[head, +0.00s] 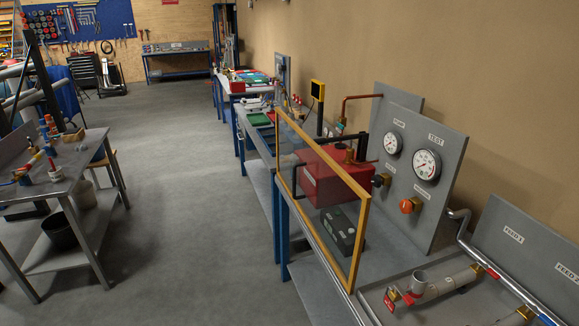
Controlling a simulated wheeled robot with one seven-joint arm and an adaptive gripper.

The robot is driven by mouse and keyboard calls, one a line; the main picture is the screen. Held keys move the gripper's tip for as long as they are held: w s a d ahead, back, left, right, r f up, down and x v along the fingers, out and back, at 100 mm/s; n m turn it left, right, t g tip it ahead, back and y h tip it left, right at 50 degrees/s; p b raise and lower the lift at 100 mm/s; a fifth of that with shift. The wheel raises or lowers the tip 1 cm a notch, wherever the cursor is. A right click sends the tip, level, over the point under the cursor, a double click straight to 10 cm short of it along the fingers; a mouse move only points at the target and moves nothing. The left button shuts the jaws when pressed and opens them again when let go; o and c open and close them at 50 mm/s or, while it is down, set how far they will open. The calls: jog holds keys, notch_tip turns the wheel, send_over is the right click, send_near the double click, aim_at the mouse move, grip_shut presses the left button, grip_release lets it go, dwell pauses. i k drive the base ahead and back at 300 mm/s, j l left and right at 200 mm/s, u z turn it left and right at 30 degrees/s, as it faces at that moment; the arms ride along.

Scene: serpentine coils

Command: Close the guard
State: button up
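The guard (367,222) is a clear panel in a yellow frame, right of the picture's middle. It stands upright and runs lengthwise along the front of the test bench. Behind it, seen partly through the panel, are a red box-shaped unit (338,182) with brass fittings and a dark grey case (343,231). A grey panel (449,150) behind carries two round gauges, an orange knob (410,205) and a dark knob (380,181). My gripper is not in view.
A tray with pipes and valves (440,285) lies at the near right. More benches with blue legs line the right wall. A metal table (65,165) with fittings stands at left, a black bucket (60,231) beneath. The grey floor (185,190) between is clear.

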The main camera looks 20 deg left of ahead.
aim_at(349, 285)
jog(key=u, duration=1.1)
jog(key=i+j, duration=0.2)
jog(key=i, duration=0.35)
jog(key=i+j+z, duration=0.1)
jog(key=i, duration=0.45)
jog(key=i+j, duration=0.3)
jog(key=i, duration=0.25)
jog(key=i+j, duration=0.25)
jog(key=i, duration=0.3)
jog(key=i+j+z, duration=0.1)
jog(key=i+j, duration=0.15)
jog(key=i, duration=0.3)
jog(key=i+j, duration=0.25)
jog(key=i, duration=0.3)
jog(key=i+j+z, duration=0.1)
jog(key=i+j, duration=0.2)
jog(key=i, duration=0.25)
